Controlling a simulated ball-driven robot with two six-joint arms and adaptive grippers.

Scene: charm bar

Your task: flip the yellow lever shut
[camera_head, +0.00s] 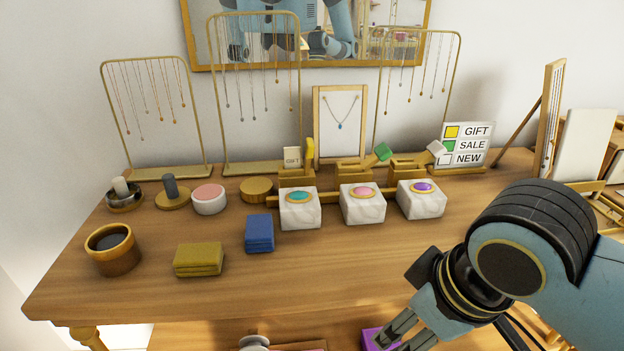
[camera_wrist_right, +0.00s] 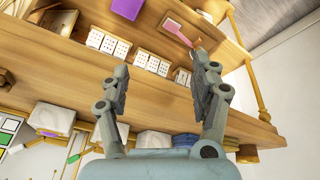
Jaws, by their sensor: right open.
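The yellow lever (camera_head: 309,151) stands upright on a small wooden base at the back of the table, left of the green lever (camera_head: 382,152) and the white lever (camera_head: 436,148), which both tilt. In front of the levers is a row of marble blocks; the left one (camera_head: 300,216) has a teal top. My right gripper (camera_head: 396,335) is at the lower right of the head view, in front of the table edge and far from the yellow lever. Its fingers are apart and empty in the right wrist view (camera_wrist_right: 163,75). I cannot make out the yellow lever there. My left gripper is out of view.
A sign (camera_head: 467,145) reads GIFT, SALE, NEW beside yellow, green and white squares. Necklace stands line the back. A blue box (camera_head: 259,232), an olive box (camera_head: 199,259) and a wooden cup (camera_head: 113,250) stand left. The front right tabletop is clear. A lower shelf holds cards (camera_wrist_right: 108,43).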

